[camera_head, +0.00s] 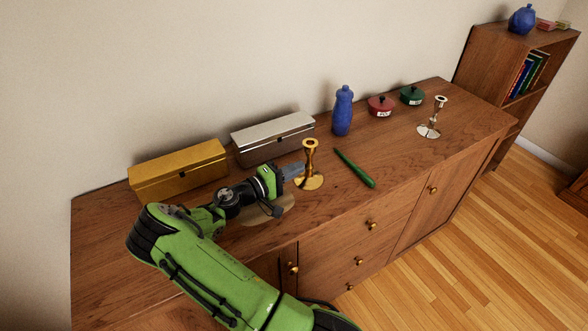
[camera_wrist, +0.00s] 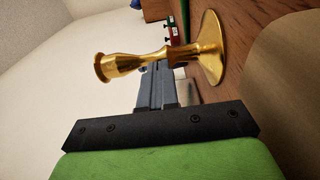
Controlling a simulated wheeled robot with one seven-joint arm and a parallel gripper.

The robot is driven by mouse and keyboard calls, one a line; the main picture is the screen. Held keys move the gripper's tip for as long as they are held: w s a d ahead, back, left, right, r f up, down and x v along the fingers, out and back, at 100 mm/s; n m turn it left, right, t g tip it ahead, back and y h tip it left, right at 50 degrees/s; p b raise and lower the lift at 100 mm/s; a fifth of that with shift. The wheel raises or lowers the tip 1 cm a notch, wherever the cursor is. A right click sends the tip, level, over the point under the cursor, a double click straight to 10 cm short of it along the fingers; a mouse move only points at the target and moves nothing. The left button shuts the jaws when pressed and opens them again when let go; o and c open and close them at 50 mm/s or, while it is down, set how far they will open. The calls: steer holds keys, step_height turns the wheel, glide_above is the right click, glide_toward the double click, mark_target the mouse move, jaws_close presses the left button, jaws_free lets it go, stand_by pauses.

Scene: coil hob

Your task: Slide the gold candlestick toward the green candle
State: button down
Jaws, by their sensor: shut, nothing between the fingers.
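The gold candlestick (camera_head: 311,158) stands upright on the wooden sideboard; it also shows close up, turned sideways, in the wrist view (camera_wrist: 208,50). The green candle (camera_head: 355,168) lies on the sideboard a short way to the right of the candlestick. My gripper (camera_head: 299,170) is shut and empty, low over the sideboard on the left side of the candlestick.
A gold box (camera_head: 180,170) and a silver box (camera_head: 273,138) stand behind my arm. A blue bottle (camera_head: 343,112), a red pot (camera_head: 381,106), a green pot (camera_head: 412,96) and a silver candlestick (camera_head: 435,118) stand farther right. The wood between gold candlestick and candle is clear.

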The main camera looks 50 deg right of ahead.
mark_target(308, 185)
steer(key=s+d, duration=0.2)
steer(key=s, duration=0.1)
steer(key=shift+s+d, duration=0.15)
steer(key=shift+s, duration=0.05)
steer(key=p+v, duration=0.2)
steer(key=v, duration=1.4)
